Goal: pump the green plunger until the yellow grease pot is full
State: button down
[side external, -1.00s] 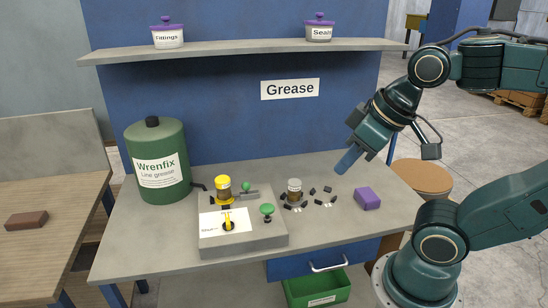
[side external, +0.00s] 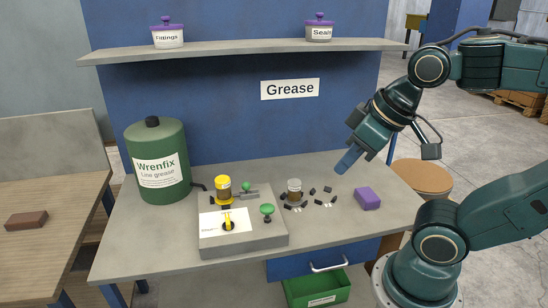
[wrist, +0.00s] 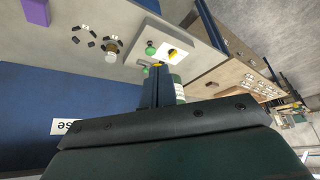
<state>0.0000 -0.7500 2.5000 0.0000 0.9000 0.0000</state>
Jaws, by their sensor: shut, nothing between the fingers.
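The yellow grease pot (side external: 223,189) stands at the back left of the grey pump block (side external: 245,241), with brown showing below its yellow top. Its exact fill level is too small to read. A green mushroom-shaped plunger (side external: 267,210) stands on a short stem at the block's right side. A second green knob (side external: 246,187) sits behind, beside a grey fitting. A yellow lever (side external: 228,221) is on the block's white label. My gripper (side external: 342,168) is shut and empty, above the bench to the right of the block. Its shut fingers (wrist: 161,82) also show in the wrist view.
A grey-topped pot (side external: 294,188) stands right of the block among small dark pieces. A purple block (side external: 367,199) lies farther right. A large green grease drum (side external: 157,163) stands at the left. A shelf (side external: 250,50) crosses above the bench. The bench's front right is clear.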

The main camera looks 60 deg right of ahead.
dwell(0.7)
jog(key=n+y, duration=0.1)
jog(key=y, duration=0.6)
send_over(272, 206)
notch_tip(272, 206, down, 10)
jog(key=shift+a, duration=0.1)
dwell(0.6)
jog(key=shift+f, duration=4.35)
